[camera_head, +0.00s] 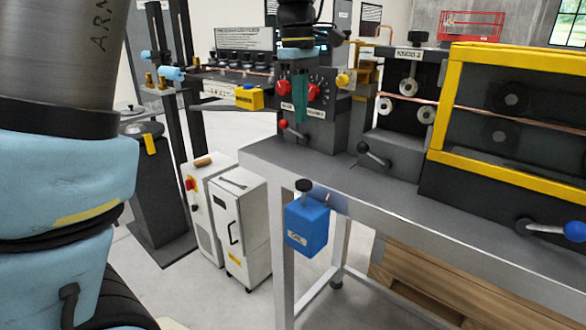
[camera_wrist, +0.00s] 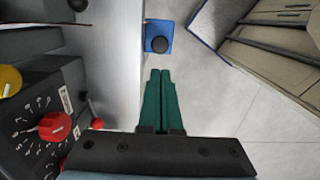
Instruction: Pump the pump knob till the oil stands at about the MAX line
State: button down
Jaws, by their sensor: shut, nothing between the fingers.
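The oil pump is a blue box (camera_head: 307,232) fixed at the front left corner of the workbench, with a pale label on its front. Its black pump knob (camera_head: 304,186) stands upright on top. From above, the wrist view shows the round black knob (camera_wrist: 159,45) on the blue box (camera_wrist: 150,30). My gripper (camera_head: 301,116) points down above the bench, higher than the knob and apart from it. Its green fingers (camera_wrist: 160,74) are shut together and empty, with the knob just beyond their tips in the wrist view. I cannot make out an oil level or a MAX line.
A control panel with red knobs (camera_head: 313,91) stands behind my gripper. The grey bench (camera_head: 400,200) carries rollers and a yellow-framed guard (camera_head: 437,105) to the right. White cabinets (camera_head: 240,225) stand on the floor left of the pump. The space above the knob looks clear.

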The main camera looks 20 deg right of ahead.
aim_at(302, 182)
jog(key=f+p, duration=0.1)
jog(key=f, duration=0.3)
jog(key=f+p, duration=0.1)
jog(key=f, duration=0.4)
jog(key=f+p, duration=0.1)
jog(key=f, duration=0.3)
jog(key=shift+s+d+f, duration=0.2)
jog(key=shift+s+f, duration=0.05)
jog(key=shift+s, duration=0.15)
jog(key=shift+f, duration=0.25)
jog(key=shift+f+b, duration=0.4)
jog(key=shift+f, duration=1.05)
jog(key=shift+a, duration=0.1)
